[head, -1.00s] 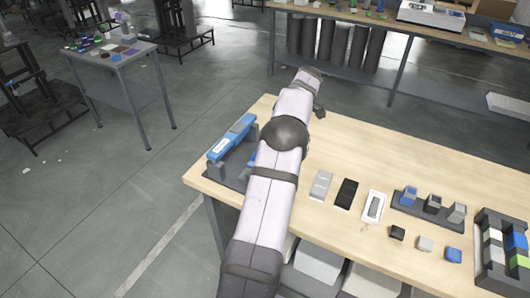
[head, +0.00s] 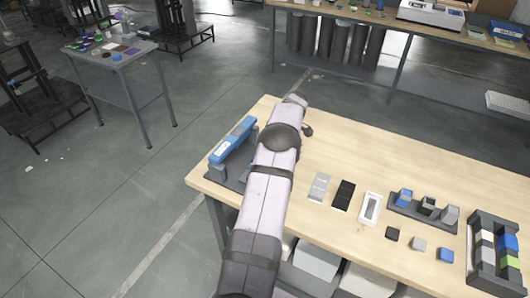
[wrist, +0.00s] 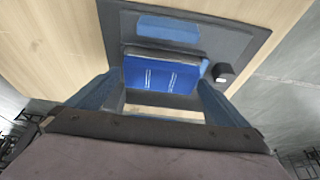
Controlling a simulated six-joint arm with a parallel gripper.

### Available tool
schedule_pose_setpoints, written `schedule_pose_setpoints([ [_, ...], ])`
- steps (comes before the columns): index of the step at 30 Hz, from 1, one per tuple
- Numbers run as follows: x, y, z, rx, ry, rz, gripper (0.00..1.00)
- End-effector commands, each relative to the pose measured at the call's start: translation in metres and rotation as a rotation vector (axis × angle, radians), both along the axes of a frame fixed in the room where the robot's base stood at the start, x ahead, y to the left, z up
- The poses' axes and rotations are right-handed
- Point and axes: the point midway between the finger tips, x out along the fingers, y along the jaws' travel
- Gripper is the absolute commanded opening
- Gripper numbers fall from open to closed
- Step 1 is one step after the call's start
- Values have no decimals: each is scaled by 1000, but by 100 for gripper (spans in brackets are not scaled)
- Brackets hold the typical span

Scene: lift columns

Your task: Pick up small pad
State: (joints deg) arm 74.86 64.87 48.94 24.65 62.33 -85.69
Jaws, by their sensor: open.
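Flat pad-like pieces lie in a row on the wooden table: a grey one (head: 320,186), a black one (head: 344,195) and a white-framed one (head: 370,208). I cannot tell which is the small pad. My gripper (wrist: 160,84) is open in the wrist view, its two blue fingers spread on either side of a blue block (wrist: 163,72) with white marks. The block sits at a dark base (wrist: 232,42); contact with the fingers cannot be told. In the head view my arm hides the gripper. A long blue piece (head: 233,141) rests on a grey stand (head: 216,175) left of my arm.
Small black (head: 392,233), grey (head: 419,244) and blue (head: 446,255) cubes lie near the table's front edge. A grey holder (head: 425,214) with several blocks and a dark rack (head: 498,222) stand at right. The table's back middle is clear.

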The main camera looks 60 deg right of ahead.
Motion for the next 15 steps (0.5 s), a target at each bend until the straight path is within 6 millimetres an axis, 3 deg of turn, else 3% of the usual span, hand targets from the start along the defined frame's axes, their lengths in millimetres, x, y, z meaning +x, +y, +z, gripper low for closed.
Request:
schedule_pose_setpoints([
  [8, 1, 0, -3, 0, 0, 0, 100],
  [13, 1, 0, -3, -1, 0, 0, 62],
  [15, 1, 0, -2, -1, 0, 0, 60],
])
